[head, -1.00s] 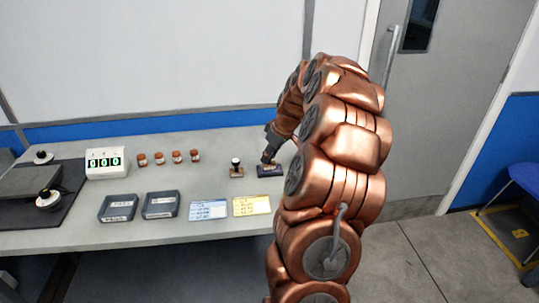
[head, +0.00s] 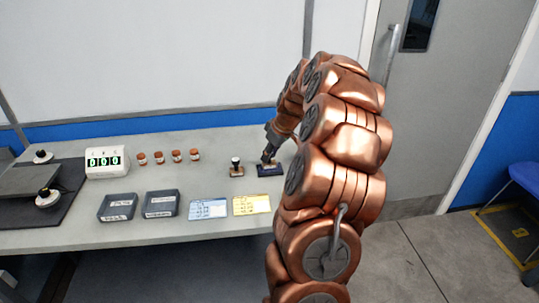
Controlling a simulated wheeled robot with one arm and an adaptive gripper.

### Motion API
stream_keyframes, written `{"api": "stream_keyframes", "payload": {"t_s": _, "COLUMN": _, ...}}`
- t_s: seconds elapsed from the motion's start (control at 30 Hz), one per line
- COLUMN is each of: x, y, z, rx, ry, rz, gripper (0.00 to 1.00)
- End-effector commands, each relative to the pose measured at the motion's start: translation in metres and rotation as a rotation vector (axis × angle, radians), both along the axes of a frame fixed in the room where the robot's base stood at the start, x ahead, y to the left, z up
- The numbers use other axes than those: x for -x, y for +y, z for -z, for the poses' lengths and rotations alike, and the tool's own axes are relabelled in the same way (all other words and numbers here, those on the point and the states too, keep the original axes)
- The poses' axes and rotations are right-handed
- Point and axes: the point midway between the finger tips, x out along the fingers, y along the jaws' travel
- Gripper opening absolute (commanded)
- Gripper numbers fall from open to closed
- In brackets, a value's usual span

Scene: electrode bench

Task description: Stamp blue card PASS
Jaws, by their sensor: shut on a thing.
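The blue card (head: 208,209) lies flat on the bench, with printed lines on it. A yellow card (head: 252,205) lies just to its right. A stamp with a dark knob (head: 236,166) stands upright on a brown base behind the yellow card. My gripper (head: 268,157) is to the right of that stamp, pointing down over a dark blue pad or base (head: 270,170). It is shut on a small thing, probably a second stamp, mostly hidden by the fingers. I cannot tell whether that thing touches the pad.
Two dark trays (head: 117,218) with labels sit left of the blue card. Several small brown-capped jars (head: 176,155) stand in a row behind. A white box with a green display (head: 107,162) and a dark mat (head: 66,207) are at the left. Bare bench lies between jars and cards.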

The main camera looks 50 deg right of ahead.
Motion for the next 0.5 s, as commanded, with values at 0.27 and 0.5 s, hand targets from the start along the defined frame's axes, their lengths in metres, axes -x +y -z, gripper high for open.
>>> {"api": "stream_keyframes", "payload": {"t_s": 0.27, "x": -0.001, "y": -0.001, "z": -0.019, "rx": 0.004, "ry": -0.005, "rz": 0.001, "gripper": 0.06}}
{"api": "stream_keyframes", "payload": {"t_s": 0.5, "x": 0.000, "y": 0.000, "z": -0.034, "rx": 0.001, "ry": -0.001, "rz": -0.001, "gripper": 0.06}}
